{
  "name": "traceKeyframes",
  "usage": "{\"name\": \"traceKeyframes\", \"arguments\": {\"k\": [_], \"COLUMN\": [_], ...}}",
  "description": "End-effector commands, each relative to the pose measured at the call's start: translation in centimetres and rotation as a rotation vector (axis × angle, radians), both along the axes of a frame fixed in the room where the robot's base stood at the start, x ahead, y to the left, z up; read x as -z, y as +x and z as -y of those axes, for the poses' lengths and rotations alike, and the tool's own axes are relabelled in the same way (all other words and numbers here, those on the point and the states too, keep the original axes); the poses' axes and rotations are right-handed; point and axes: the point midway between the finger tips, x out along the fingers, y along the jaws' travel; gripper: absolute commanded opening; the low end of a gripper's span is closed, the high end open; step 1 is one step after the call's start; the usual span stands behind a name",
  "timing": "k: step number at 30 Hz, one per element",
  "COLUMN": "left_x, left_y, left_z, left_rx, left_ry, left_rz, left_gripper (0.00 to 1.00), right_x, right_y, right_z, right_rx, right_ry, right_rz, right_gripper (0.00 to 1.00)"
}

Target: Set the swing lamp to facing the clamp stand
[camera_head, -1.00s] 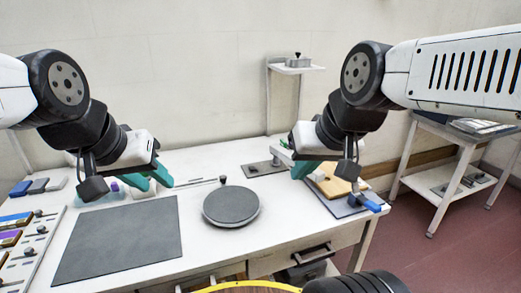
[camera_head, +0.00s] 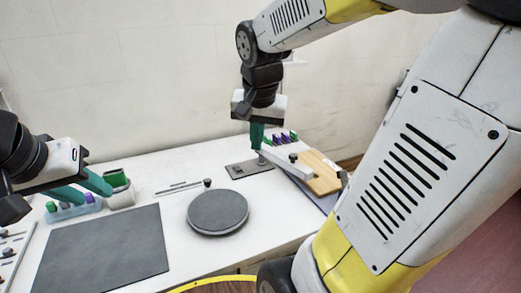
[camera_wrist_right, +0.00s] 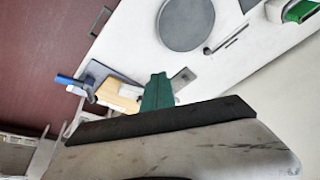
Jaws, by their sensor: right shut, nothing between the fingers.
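The white bar-like arm (camera_head: 287,163), which I take for the swing lamp, stands on a grey base plate (camera_head: 238,171). It points right and toward the front, ending over a wooden board. My right gripper (camera_head: 257,140) is shut and empty, fingers down, by the pivot end of the bar; I cannot tell if it touches. In the right wrist view its teal fingers (camera_wrist_right: 157,92) are together beside the small grey plate (camera_wrist_right: 183,77). My left gripper (camera_head: 92,190) is open and empty at the left, near a tray of bottles. I cannot pick out the clamp stand with certainty.
A round grey disc (camera_head: 218,211) and a dark mat (camera_head: 103,249) lie on the white table. A wooden board (camera_head: 322,178) lies at the right, with purple and green pieces (camera_head: 284,138) behind the bar. My right arm hides much of the right side.

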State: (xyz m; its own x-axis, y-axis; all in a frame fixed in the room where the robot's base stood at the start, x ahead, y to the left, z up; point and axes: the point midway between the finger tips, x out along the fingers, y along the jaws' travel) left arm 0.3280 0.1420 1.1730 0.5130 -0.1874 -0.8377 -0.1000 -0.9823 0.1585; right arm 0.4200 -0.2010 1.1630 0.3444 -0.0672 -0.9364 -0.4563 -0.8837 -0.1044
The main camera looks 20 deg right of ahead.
Motion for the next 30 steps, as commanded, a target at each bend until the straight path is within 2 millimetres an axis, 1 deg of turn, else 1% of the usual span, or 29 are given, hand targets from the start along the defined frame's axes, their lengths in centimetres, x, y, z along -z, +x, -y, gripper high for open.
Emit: {"name": "traceKeyframes", "arguments": {"k": [1,2,6,9,12,16,20,22,26,30], "left_x": [0.0,0.0,0.0,0.0,0.0,0.0,0.0,0.0,0.0,0.0], "left_y": [0.0,0.0,0.0,0.0,0.0,0.0,0.0,0.0,0.0,0.0], "left_z": [0.0,0.0,0.0,0.0,0.0,0.0,0.0,0.0,0.0,0.0], "left_rx": [0.0,0.0,0.0,0.0,0.0,0.0,0.0,0.0,0.0,0.0], "left_ry": [0.0,0.0,0.0,0.0,0.0,0.0,0.0,0.0,0.0,0.0], "left_rz": [0.0,0.0,0.0,0.0,0.0,0.0,0.0,0.0,0.0,0.0], "left_gripper": [0.36,0.36,0.36,0.36,0.36,0.36,0.36,0.36,0.36,0.36], "right_x": [0.6,0.9,3.0,4.7,6.1,7.3,8.0,8.7,10.9,13.8], "right_y": [1.3,2.2,6.7,9.5,11.5,12.9,13.3,13.3,13.5,13.9], "right_z": [0.8,1.3,4.3,6.3,7.7,8.7,9.2,9.5,10.3,11.3], "right_rx": [0.062,0.107,0.357,0.522,0.642,0.728,0.754,0.755,0.754,0.753], "right_ry": [-0.008,-0.012,-0.045,-0.069,-0.086,-0.099,-0.1,-0.102,-0.101,-0.1], "right_rz": [-0.024,-0.035,-0.074,-0.077,-0.07,-0.06,-0.056,-0.058,-0.06,-0.062], "right_gripper": [0.0,0.0,0.0,0.0,0.0,0.0,0.0,0.0,0.0,0.0]}}
